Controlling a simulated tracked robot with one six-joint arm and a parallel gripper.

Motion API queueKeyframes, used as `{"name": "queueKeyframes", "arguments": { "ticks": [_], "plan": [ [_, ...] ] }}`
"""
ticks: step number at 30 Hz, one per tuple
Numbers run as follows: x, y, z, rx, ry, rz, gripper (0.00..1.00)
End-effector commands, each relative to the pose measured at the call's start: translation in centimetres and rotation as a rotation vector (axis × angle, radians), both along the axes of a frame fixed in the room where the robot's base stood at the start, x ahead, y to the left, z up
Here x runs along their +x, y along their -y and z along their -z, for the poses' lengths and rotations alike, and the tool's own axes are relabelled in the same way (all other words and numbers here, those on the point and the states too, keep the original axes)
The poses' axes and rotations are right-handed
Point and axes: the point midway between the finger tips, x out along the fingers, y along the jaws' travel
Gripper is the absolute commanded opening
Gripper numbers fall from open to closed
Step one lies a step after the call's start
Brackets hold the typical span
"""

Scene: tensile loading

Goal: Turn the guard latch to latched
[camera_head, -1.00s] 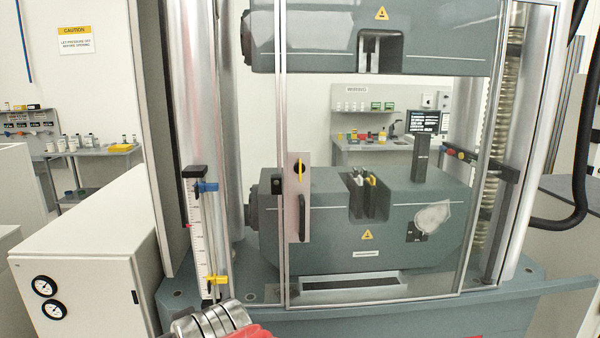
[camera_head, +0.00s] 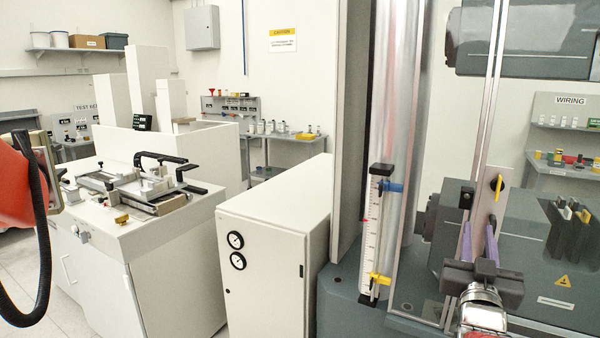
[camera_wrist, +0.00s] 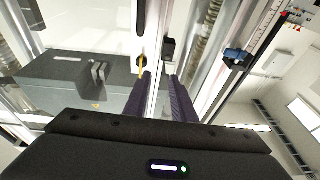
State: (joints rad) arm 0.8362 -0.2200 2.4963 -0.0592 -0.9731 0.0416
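The guard latch (camera_head: 497,184) is a dark round knob with a yellow pointer, on a pale plate at the left edge of the clear guard door. The pointer stands nearly upright. It also shows in the wrist view (camera_wrist: 141,64), just beyond the left fingertip. My gripper (camera_head: 478,228) is in front of the plate, below the latch in the head view. Its two purple-grey fingers stand apart with nothing held between them; the wrist view shows the door frame through the gap (camera_wrist: 162,78). The door handle is mostly hidden behind the fingers in the head view.
A small black block (camera_head: 466,197) sits on the frame left of the latch. A scale post (camera_head: 372,240) with blue and yellow clamps stands left of my gripper. A white cabinet (camera_head: 270,260) with two gauges and a bench (camera_head: 150,260) with a fixture are farther left.

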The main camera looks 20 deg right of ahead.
Motion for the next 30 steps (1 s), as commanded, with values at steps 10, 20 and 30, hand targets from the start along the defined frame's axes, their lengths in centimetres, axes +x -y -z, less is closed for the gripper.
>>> {"name": "queueKeyframes", "arguments": {
  "ticks": [10,20,30],
  "plan": [
    [-3.2,2.3,-1.6,-0.092,0.089,0.065,0.23],
    [-3.0,2.4,-1.7,-0.091,0.089,0.063,0.23],
    [-0.9,4.8,-3.0,-0.090,0.088,0.063,0.23]
  ]
}}
